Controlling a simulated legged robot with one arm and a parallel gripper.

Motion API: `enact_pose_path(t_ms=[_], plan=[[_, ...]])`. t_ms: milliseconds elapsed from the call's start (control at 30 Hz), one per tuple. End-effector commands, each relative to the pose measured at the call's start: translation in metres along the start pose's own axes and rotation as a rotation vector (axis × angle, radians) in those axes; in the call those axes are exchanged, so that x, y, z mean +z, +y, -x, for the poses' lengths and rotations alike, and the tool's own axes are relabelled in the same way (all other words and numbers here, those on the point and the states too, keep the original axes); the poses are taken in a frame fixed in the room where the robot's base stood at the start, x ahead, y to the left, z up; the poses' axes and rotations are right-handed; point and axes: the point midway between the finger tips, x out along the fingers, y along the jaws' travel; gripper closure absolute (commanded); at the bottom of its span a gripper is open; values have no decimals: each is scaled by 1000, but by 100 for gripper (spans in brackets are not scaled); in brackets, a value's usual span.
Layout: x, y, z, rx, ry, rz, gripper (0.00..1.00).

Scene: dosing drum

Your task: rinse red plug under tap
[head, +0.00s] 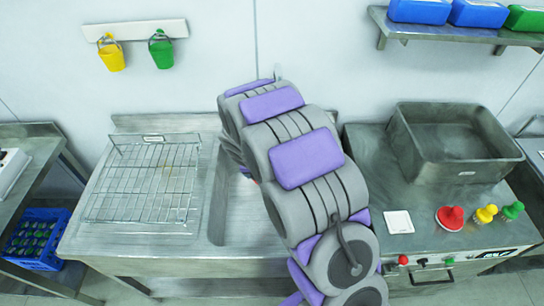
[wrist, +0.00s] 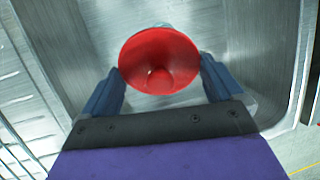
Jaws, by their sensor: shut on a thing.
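In the wrist view my gripper (wrist: 162,82) has its two blue fingers shut on a red, round, hollow piece (wrist: 150,52), its open mouth facing the camera. I cannot tell from its shape whether it is the task's plug. It is over the steel sink basin (wrist: 240,30). In the head view a red plug-like piece (head: 450,219) stands on the right counter, apart from my gripper. My arm covers my gripper and much of the sink (head: 228,215) there.
A wire rack (head: 145,185) lies left of the sink. Yellow (head: 486,214) and green (head: 512,211) pieces, a white square (head: 398,222) and a deep steel bin (head: 455,135) are on the right counter. Yellow (head: 111,57) and green (head: 161,53) buckets hang on the wall.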

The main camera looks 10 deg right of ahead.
Motion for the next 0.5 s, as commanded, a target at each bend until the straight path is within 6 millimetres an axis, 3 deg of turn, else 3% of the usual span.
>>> enact_pose_path(t_ms=[500], plan=[[-2,0,5,0,1,1,36]])
